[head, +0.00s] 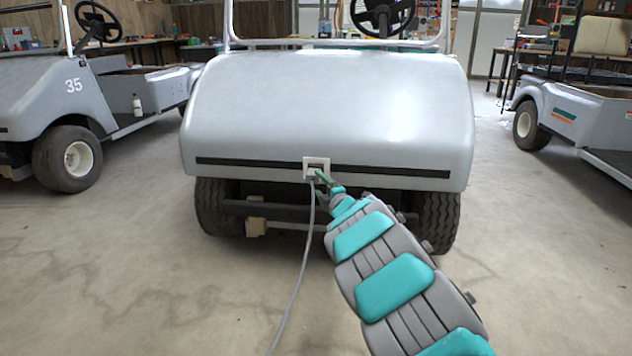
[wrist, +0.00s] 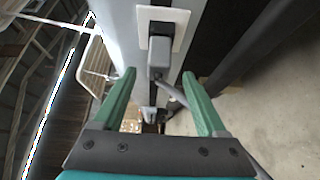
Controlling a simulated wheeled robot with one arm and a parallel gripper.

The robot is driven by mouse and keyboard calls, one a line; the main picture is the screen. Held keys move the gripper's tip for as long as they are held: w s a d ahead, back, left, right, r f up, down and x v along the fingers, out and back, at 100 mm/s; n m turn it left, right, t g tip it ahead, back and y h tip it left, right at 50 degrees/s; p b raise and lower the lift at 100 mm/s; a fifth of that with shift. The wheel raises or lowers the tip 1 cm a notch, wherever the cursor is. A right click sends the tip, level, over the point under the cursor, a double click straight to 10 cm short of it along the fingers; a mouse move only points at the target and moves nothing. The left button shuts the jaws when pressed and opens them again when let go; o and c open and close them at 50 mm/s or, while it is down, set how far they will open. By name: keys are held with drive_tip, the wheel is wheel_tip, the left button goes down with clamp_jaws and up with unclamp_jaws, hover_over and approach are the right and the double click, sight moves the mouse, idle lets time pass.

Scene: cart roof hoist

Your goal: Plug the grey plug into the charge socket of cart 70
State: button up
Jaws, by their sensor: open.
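The front of a grey cart (head: 330,100) faces me in the middle of the head view; no number is readable on it. Its charge socket (head: 316,161) is a white square plate with a dark opening, set in the black strip. It also shows at the top of the wrist view (wrist: 181,17). The grey plug (wrist: 160,56) sits at the dark opening and looks plugged in, though its depth is hard to tell. My gripper (wrist: 159,73) is open, its green fingers apart on either side just behind the plug, not touching it. In the head view my gripper partly covers the socket area.
The grey cable (head: 303,255) hangs from the plug to the floor and runs toward me. Cart 35 (head: 75,90) stands at the left and another cart (head: 580,105) at the right. The concrete floor between the carts is clear.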

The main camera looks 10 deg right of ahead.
drive_tip(key=shift+v, duration=1.55)
drive_tip(key=shift+r, duration=0.1)
